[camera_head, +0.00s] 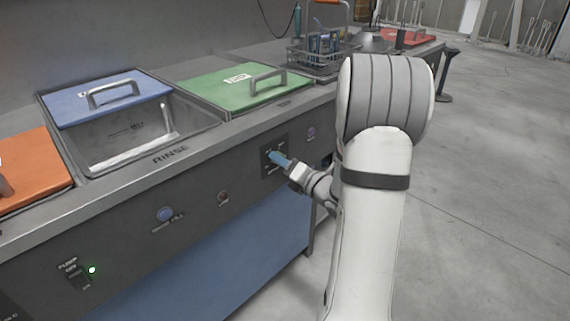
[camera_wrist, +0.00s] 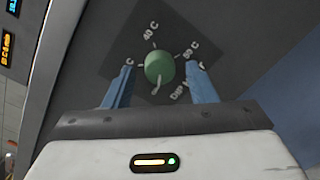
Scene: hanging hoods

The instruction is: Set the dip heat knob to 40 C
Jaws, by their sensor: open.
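The dip heat knob is a round green knob (camera_wrist: 159,66) on a dark square plate (camera_wrist: 165,22) in the wrist view. Around it are white labels: "40 C" at the top, another ending in "C" at the upper right, one partly hidden at the left, and "DIP" text at the lower right. I cannot tell for sure which mark the knob points to. My gripper (camera_wrist: 160,70) is open, with one blue finger on each side of the knob and a gap visible on both sides. In the head view my gripper (camera_head: 277,158) is at the plate and hides the knob.
The front panel also carries a blue button (camera_head: 165,214), a small red button (camera_head: 223,197) and a pump switch (camera_head: 76,276) with a green light. Above are the rinse basin (camera_head: 150,150), blue, green and orange lids, and a wire basket (camera_head: 318,58). The floor at right is open.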

